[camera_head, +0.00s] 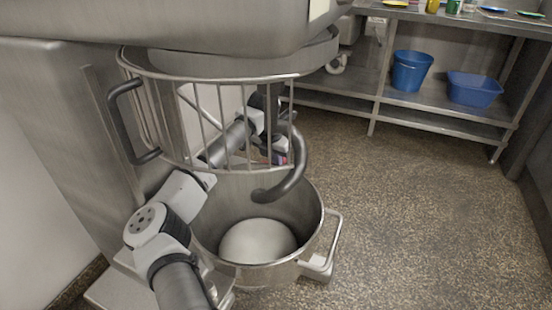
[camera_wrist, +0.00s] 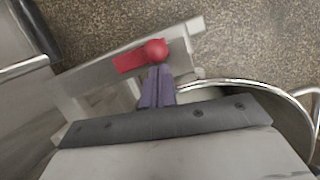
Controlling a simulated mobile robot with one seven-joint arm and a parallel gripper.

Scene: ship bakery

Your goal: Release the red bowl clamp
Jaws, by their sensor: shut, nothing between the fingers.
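The red bowl clamp shows in the wrist view as a flat red lever with a round red knob (camera_wrist: 155,50), on a pale metal bracket beside the bowl. My gripper (camera_wrist: 158,70) has its purple fingers together and empty. Its tips are right at the near edge of the knob; I cannot tell whether they touch it. In the head view my gripper (camera_head: 279,157) is partly hidden behind the mixer's guard bars, and I cannot make out the clamp there. The steel mixing bowl (camera_head: 311,221) stands below the guard with pale dough (camera_head: 257,241) in it.
The wire guard (camera_head: 205,125) and a dark curved hook (camera_head: 290,185) hang over the bowl, close to my arm. A bowl handle (camera_head: 335,240) sticks out to the right. A steel shelf (camera_head: 430,112) holds a blue bucket (camera_head: 411,70) and blue tub (camera_head: 474,90). The speckled floor is clear.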

